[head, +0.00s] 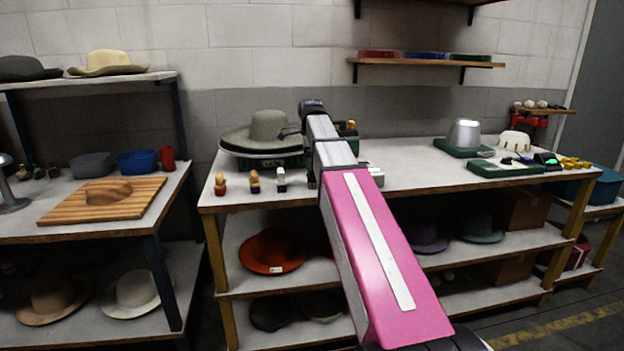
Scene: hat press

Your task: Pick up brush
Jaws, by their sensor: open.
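Several small upright brush-like pieces stand in a row near the front left edge of the middle workbench. One has a tan top and dark red base (220,184), one a tan top and dark base (254,182), and one is pale with a dark base (281,180). Another dark piece is partly hidden by my arm. I cannot tell which is the brush meant. My gripper (290,131) is open at the far end of my arm, above and behind the row; its fingers are mostly hidden. It appears apart from these pieces.
A grey-green hat (268,126) sits on a green device just behind the row. A metal dome (464,134) on a green base and a green tray (506,167) stand at the right. A wall shelf (425,64) hangs above. The bench middle is fairly clear.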

